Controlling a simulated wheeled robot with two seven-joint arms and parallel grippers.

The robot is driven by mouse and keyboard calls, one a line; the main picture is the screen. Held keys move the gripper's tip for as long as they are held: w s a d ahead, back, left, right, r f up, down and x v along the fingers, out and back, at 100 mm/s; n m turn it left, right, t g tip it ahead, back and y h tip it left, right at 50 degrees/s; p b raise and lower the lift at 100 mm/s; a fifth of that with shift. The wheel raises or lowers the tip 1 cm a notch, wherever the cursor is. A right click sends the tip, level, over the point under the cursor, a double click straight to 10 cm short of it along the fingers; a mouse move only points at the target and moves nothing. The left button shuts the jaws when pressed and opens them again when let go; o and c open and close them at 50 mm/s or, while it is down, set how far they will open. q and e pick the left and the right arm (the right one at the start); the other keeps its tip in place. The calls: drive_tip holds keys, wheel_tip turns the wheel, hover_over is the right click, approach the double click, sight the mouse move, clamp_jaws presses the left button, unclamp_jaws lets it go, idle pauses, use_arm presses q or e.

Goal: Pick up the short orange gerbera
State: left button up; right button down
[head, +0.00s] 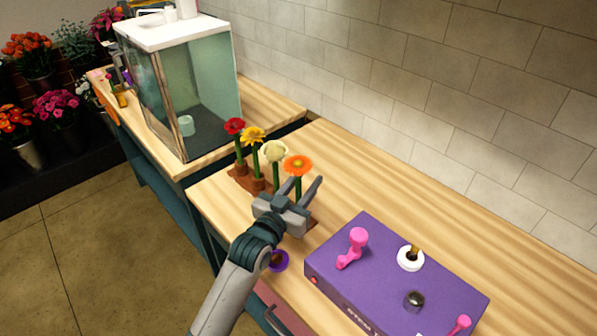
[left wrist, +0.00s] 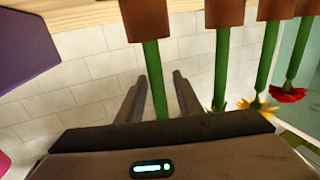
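The orange gerbera (head: 298,164) stands upright at the right end of a row of flowers in a brown holder (head: 240,178). Its green stem (left wrist: 153,75) rises from a brown tube (left wrist: 146,18) in the left wrist view, which shows the scene upside down. My left gripper (head: 301,188) is open, with its fingers pointing at the flower. In the left wrist view the open fingers (left wrist: 160,90) lie on either side of the stem, with gaps showing. The orange bloom is hidden there behind the gripper body. My right gripper is not in view.
A cream flower (head: 273,151), a yellow one (head: 252,135) and a red one (head: 234,126) stand close to the left. A purple box (head: 385,262) with pink knobs is to the right. A small purple ring (head: 279,262) lies beside my left arm. A tiled wall stands behind.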

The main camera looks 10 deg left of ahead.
sight(306, 167)
use_arm(q)
drive_tip(key=shift+c, duration=0.4)
clamp_jaws()
drive_tip(key=shift+r, duration=0.15)
drive_tip(key=s+d+r+p, duration=0.3)
drive_tip(key=d+r+p, duration=0.7)
drive_tip(key=d+p, duration=0.1)
drive_tip(key=shift+s+r+p, duration=0.2)
drive_tip(key=shift+r+p, duration=0.15)
drive_tip(key=shift+p, duration=0.35)
drive_tip(key=shift+d+r, duration=0.1)
drive_tip(key=shift+r, duration=0.05)
